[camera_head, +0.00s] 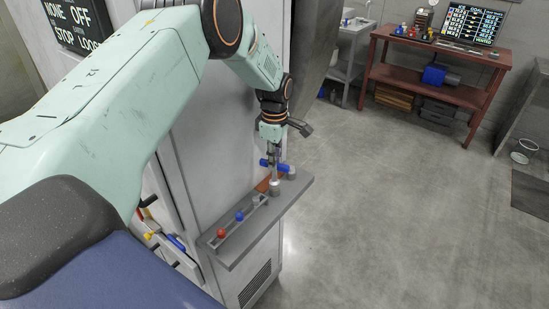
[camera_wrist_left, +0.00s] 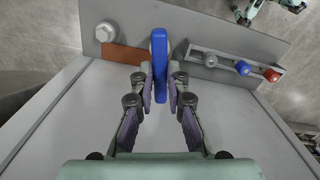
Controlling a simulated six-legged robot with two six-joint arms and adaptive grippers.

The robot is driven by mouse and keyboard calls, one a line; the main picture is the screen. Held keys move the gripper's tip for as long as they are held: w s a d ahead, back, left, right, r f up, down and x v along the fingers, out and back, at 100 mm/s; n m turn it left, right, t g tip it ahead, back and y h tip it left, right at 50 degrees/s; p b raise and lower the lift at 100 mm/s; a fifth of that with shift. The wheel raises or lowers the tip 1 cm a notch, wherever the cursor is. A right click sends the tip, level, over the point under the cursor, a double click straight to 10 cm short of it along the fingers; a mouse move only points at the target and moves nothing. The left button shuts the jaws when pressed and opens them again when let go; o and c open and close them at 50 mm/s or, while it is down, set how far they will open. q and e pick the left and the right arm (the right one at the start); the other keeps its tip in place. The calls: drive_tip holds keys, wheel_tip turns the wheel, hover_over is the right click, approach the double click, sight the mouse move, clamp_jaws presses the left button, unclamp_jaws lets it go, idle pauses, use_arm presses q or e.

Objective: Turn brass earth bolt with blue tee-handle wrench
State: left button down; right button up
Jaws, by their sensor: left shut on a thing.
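The blue tee-handle wrench (camera_head: 283,168) is upright above the grey shelf, its blue bar near the top. The bar also shows between my fingers in the left wrist view (camera_wrist_left: 160,65). My left gripper (camera_head: 274,157) points down and is shut on the wrench (camera_wrist_left: 174,85). Below the bar, a pale metal foot (camera_head: 275,188) stands at the shelf; I cannot tell whether it touches. A grey hexagonal bolt head (camera_wrist_left: 104,32) sits beside a copper-brown plate (camera_wrist_left: 123,54), to the left of the wrench in the wrist view. No bolt looks clearly brass. My right gripper is out of view.
A narrow rack on the grey shelf (camera_head: 246,246) holds a red-topped tool (camera_head: 221,233) and a blue-topped tool (camera_head: 239,216). The tall pale cabinet (camera_head: 215,130) stands directly behind the shelf. A red-brown workbench (camera_head: 430,68) stands far back right. The floor between is clear.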

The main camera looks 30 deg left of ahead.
use_arm(q)
drive_tip(key=shift+w+r+p, duration=0.2)
drive_tip(key=shift+r+p, duration=0.1)
drive_tip(key=shift+r, duration=0.5)
drive_tip(key=shift+s+r+p, duration=0.25)
drive_tip(key=shift+r+p, duration=0.2)
drive_tip(key=shift+r, duration=0.15)
drive_tip(key=shift+w+r+p, duration=0.2)
drive_tip(key=shift+r+p, duration=0.25)
drive_tip(key=shift+r, duration=0.25)
drive_tip(key=shift+s+r, duration=0.25)
drive_tip(key=shift+r, duration=0.1)
drive_tip(key=shift+w+f, duration=0.15)
drive_tip(key=shift+w, duration=0.05)
